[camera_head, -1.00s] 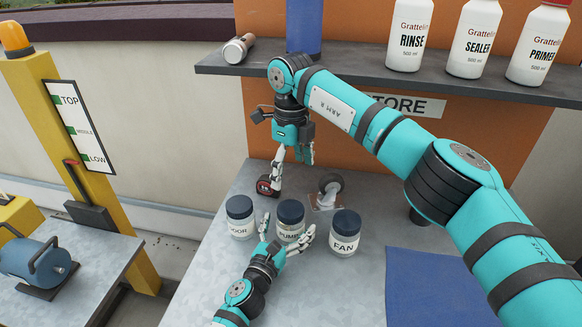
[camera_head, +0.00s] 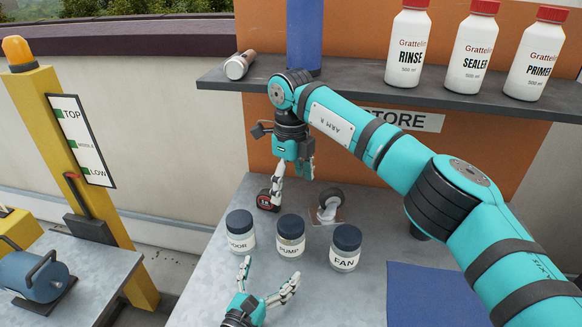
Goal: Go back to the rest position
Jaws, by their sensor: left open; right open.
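My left gripper (camera_head: 268,287) is at the bottom of the head view, open and empty. It is in front of the jars and apart from them. My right gripper (camera_head: 293,170) hangs down below the shelf, its fingers open, over the back of the bench beside a red and black tape measure (camera_head: 265,201). I cannot tell whether it touches the tape measure. My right arm crosses the view from the lower right. Three lidded jars stand upright in a row: the left jar (camera_head: 240,238) with a partly readable label, the PUMP jar (camera_head: 290,240) and the FAN jar (camera_head: 345,252).
A caster wheel (camera_head: 331,199) lies on the grey bench (camera_head: 215,292) behind the jars. A blue mat (camera_head: 430,295) is at the right. The shelf (camera_head: 350,82) above holds white bottles (camera_head: 470,50), a blue cylinder (camera_head: 304,35) and a flashlight (camera_head: 239,65). A yellow post (camera_head: 60,130) stands left.

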